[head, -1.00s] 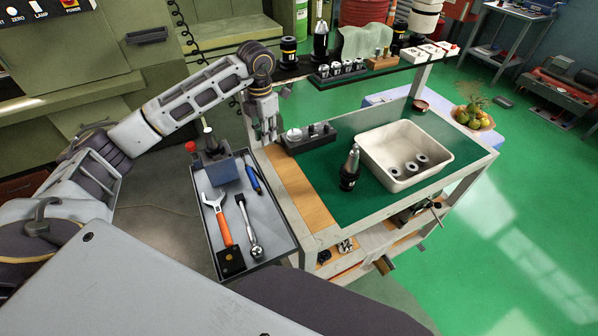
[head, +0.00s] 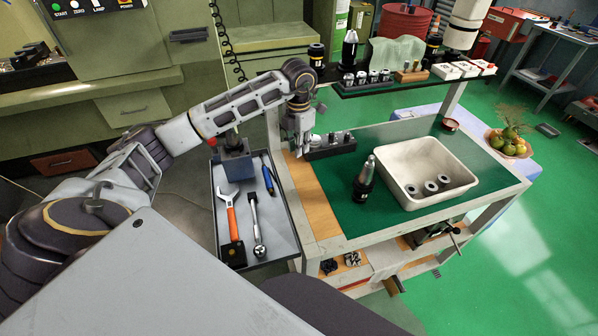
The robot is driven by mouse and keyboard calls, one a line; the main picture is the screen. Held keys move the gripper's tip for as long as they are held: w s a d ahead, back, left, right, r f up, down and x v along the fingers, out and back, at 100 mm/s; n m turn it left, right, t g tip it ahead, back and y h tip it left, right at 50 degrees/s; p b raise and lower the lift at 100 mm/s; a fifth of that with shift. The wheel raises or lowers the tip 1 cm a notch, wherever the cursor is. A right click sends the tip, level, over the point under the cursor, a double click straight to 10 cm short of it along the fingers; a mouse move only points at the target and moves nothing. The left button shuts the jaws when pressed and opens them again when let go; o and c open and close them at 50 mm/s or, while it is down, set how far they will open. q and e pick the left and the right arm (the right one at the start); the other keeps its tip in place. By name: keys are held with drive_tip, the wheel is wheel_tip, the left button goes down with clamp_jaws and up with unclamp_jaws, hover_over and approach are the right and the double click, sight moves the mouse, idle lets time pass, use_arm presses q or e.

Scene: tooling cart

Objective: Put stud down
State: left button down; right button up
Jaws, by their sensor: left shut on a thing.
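My left gripper (head: 299,148) points down over the wooden strip at the cart's left side, just left of the black rack (head: 332,152). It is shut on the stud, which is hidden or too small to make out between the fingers. The rack stands on the green mat (head: 320,205) and holds several small metal pieces. I cannot tell whether the gripper touches the rack or the wood. My right gripper is not in view.
A dark tool holder (head: 364,182) stands upright beside a cream bin (head: 425,197) with several dark rings. A raised shelf (head: 400,83) with collets runs behind. A side tray (head: 284,238) holds a wrench, ratchet and screwdriver. The front of the mat is clear.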

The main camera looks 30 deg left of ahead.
use_arm(q)
hover_over(299, 174)
wheel_tip(299, 174, down, 6)
drive_tip(key=shift+a+r+p, duration=0.1)
drive_tip(key=shift+r+p, duration=0.05)
drive_tip(key=shift+p, duration=0.2)
drive_tip(key=shift+w, duration=0.1)
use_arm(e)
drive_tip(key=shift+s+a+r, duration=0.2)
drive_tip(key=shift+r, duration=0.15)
use_arm(q)
drive_tip(key=shift+f, duration=0.2)
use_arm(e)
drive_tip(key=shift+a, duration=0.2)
use_arm(q)
drive_tip(key=shift+f, duration=1.75)
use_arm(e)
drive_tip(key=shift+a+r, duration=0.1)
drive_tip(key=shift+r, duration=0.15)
use_arm(q)
drive_tip(key=shift+f, duration=0.2)
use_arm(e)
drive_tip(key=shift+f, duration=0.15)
use_arm(q)
drive_tip(key=c, duration=1.4)
unclamp_jaws()
drive_tip(key=shift+o, duration=0.2)
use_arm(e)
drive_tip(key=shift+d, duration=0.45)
